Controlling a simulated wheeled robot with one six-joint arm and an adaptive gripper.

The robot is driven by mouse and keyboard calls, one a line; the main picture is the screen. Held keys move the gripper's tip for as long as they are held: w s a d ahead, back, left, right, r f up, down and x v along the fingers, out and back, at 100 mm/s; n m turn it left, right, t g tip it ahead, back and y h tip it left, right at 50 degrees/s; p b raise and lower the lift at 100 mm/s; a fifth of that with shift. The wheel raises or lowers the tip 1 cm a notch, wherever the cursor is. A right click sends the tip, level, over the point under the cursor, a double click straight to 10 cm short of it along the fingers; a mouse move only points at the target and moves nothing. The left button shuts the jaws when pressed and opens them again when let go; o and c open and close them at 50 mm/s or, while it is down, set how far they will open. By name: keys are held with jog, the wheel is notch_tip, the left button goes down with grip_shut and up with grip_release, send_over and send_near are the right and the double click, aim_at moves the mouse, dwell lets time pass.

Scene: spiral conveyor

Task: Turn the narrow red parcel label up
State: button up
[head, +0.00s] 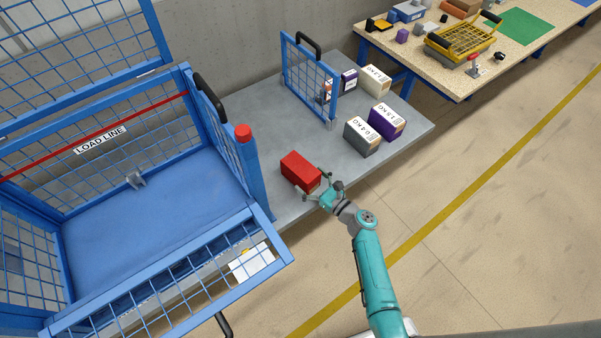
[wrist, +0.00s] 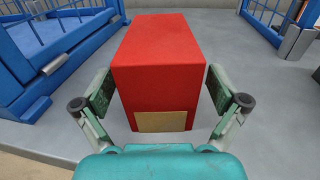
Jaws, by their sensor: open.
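The narrow red parcel (head: 300,170) lies on the grey table near its front edge, just right of the blue cage. In the wrist view the red parcel (wrist: 160,60) fills the middle, and a tan patch (wrist: 160,122) shows low on its near end face. No printed label shows on its top. My gripper (head: 312,193) is at the parcel's near end. In the wrist view my gripper (wrist: 160,92) is open, with one finger on each side of the parcel's near end. I cannot tell whether the fingers touch it.
A blue mesh cage (head: 250,215) with a load line sign stands at left. A blue mesh divider (head: 285,75) stands behind. A grey parcel (head: 360,138), a purple parcel (head: 387,120) and a white parcel (head: 375,80) stand further right. Grey table (head: 335,150) is bare between.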

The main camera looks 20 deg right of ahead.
aim_at(303, 172)
jog(key=shift+x, duration=1.6)
jog(key=c, duration=1.8)
jog(key=shift+r, duration=0.2)
jog(key=shift+c, duration=0.2)
jog(key=shift+r, duration=0.5)
notch_tip(303, 172, up, 17)
jog(key=shift+r, duration=0.1)
grip_shut()
